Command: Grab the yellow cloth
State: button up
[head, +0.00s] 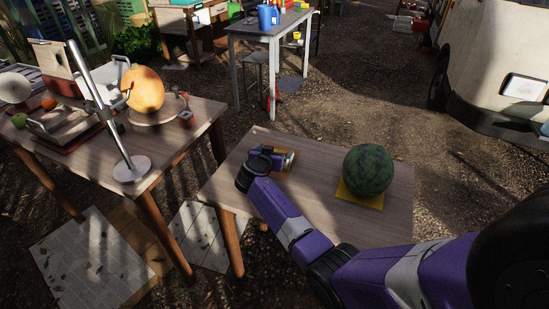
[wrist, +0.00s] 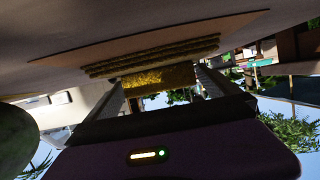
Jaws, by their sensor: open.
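A yellow, fuzzy folded cloth (wrist: 158,79) shows between the two fingers of my gripper (wrist: 163,88) in the wrist view. The fingers are apart, on either side of it, and I cannot tell whether they touch it. In the head view my gripper (head: 287,158) is low over the far left part of the front table, and a yellow-tan patch (head: 284,169) shows partly hidden beneath it. A dark green melon (head: 368,170) sits on a flat yellow square (head: 358,201) to the right; the melon also shows at the left edge of the wrist view (wrist: 15,142).
The front wooden table (head: 322,175) is mostly clear between gripper and melon. A left table (head: 165,145) holds a metal stand (head: 128,165), an orange round fruit (head: 143,90) and boards. A grey table (head: 270,30) stands behind; a white vehicle (head: 500,60) is at right.

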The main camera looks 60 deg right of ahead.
jog(key=c, duration=1.2)
jog(key=shift+r, duration=0.1)
jog(key=shift+c, duration=0.2)
